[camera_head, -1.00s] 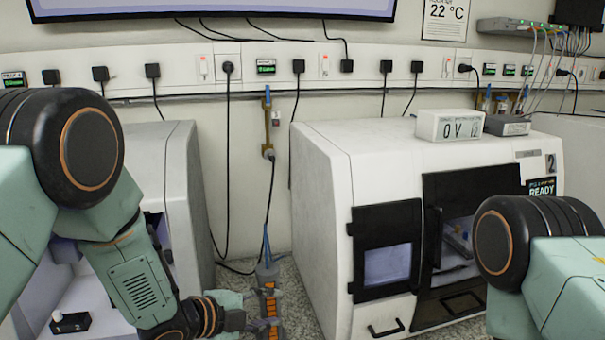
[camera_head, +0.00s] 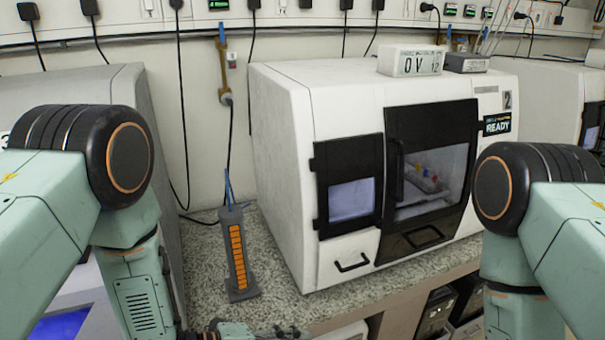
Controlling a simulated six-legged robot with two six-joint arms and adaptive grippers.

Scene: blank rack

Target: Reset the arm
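My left arm (camera_head: 110,210) comes in from the left and bends down. Its gripper (camera_head: 285,332) shows only partly at the bottom edge, in front of the bench; its lower part is cut off, and I cannot tell whether it is open or shut. No object shows in it. My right arm (camera_head: 540,220) comes in from the right and bends down. Its gripper is below the picture and not in view.
A white machine (camera_head: 283,150) with a dark glass door (camera_head: 430,160) and a READY sign stands on the speckled bench (camera_head: 275,290). A grey tower with orange slots (camera_head: 238,250) stands left of it. A white display box (camera_head: 410,60) sits on top.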

